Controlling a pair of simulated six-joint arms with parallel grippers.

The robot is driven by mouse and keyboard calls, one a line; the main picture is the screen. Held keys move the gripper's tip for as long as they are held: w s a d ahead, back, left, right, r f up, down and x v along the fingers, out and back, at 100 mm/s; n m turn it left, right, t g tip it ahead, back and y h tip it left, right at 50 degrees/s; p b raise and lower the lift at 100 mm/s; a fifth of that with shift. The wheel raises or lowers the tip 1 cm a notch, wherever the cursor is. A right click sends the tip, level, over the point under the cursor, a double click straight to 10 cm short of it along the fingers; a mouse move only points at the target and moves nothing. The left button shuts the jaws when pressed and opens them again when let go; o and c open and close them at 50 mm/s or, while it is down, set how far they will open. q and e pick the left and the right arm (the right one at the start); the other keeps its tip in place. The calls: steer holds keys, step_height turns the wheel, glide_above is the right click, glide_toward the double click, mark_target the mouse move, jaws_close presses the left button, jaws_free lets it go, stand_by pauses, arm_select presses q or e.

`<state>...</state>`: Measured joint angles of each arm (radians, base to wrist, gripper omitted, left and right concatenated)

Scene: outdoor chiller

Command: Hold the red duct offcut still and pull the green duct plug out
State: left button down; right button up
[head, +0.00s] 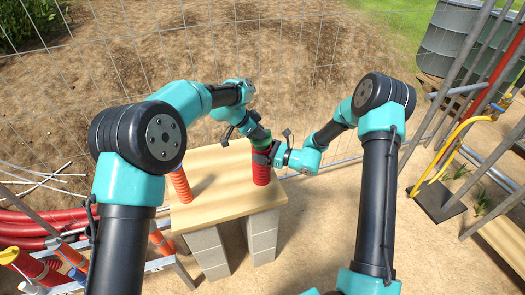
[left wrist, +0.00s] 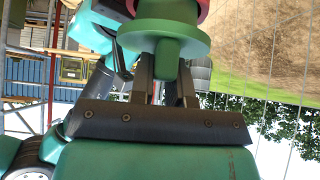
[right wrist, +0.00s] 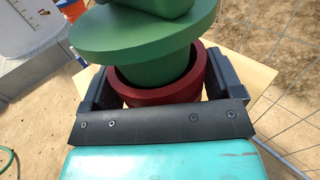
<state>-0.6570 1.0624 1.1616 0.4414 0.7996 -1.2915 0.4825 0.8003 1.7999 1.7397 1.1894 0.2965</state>
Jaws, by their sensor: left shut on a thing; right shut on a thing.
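The red duct offcut (head: 261,174) stands upright on the wooden table top. The green duct plug (head: 261,143) is at its top. My right gripper (head: 268,158) is shut on the offcut near its upper end; in the right wrist view the red rim (right wrist: 195,92) lies between the fingers. There the plug's wide flange (right wrist: 105,38) is raised above the rim and looks tilted, with its narrower body reaching down into the opening. My left gripper (head: 260,138) comes from above and is shut on the plug's knob; the knob (left wrist: 166,55) shows between its fingers in the left wrist view.
An orange duct piece (head: 181,186) stands on the table (head: 210,212) to the left. Grey blocks (head: 208,250) support the table. Red hoses (head: 30,225) lie at the left, and a wire fence (head: 300,50) runs behind. The table's front is clear.

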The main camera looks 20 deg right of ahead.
arm_select(q)
steer(key=shift+r, duration=1.95)
arm_select(e)
steer(key=shift+f, duration=0.25)
arm_select(q)
steer(key=c, duration=1.6)
jaws_free()
jaws_close()
arm_select(e)
steer(key=o, duration=1.6)
steer(key=shift+r, duration=0.1)
steer(key=shift+s+d, duration=0.1)
steer(key=shift+d, duration=0.05)
steer(key=v, duration=1.1)
steer(key=shift+s+d, duration=0.2)
steer(key=shift+s, duration=0.1)
